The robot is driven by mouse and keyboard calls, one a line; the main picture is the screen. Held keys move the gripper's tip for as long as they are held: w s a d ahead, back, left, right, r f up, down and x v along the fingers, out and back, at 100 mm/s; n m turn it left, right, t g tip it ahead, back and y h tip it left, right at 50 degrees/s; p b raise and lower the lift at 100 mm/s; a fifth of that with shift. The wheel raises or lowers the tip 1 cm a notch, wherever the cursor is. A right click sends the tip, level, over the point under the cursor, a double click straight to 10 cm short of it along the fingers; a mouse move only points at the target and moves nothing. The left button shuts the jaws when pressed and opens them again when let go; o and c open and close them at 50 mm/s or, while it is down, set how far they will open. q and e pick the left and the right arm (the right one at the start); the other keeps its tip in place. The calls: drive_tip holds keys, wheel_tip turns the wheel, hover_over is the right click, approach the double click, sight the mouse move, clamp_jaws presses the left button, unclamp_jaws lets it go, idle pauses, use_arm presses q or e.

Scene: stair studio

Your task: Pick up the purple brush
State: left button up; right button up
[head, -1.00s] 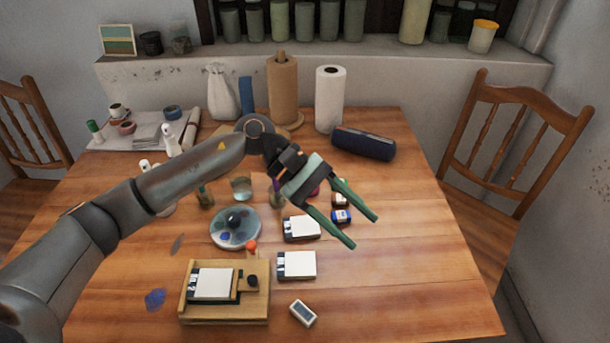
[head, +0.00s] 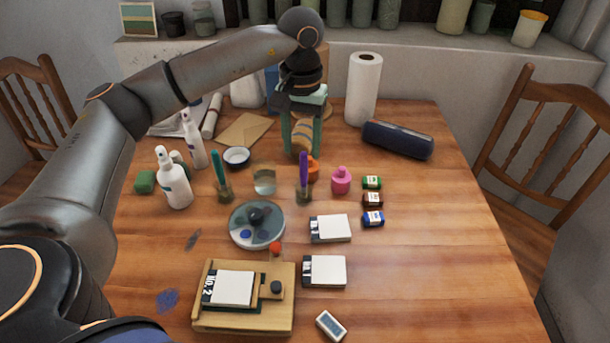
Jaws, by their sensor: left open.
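The purple brush (head: 304,171) stands upright in a small glass jar (head: 304,194) near the middle of the table. My left gripper (head: 303,151) points down with its two green fingers apart, above and behind the brush. A tan roll-like thing shows between the fingers, and I cannot tell whether they touch it. The brush is apart from the fingers or just in front of them. My right gripper is not in view.
A teal brush (head: 216,170) stands in another jar to the left, with a water glass (head: 264,180) between. A round palette (head: 257,226) lies in front.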

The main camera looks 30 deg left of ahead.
sight(304, 184)
use_arm(q)
wheel_tip(304, 184, down, 6)
drive_tip(key=shift+w+d+f, duration=0.1)
drive_tip(key=shift+d+f, duration=0.05)
drive_tip(key=shift+f, duration=0.1)
drive_tip(key=shift+c, duration=0.2)
clamp_jaws()
idle(0.4)
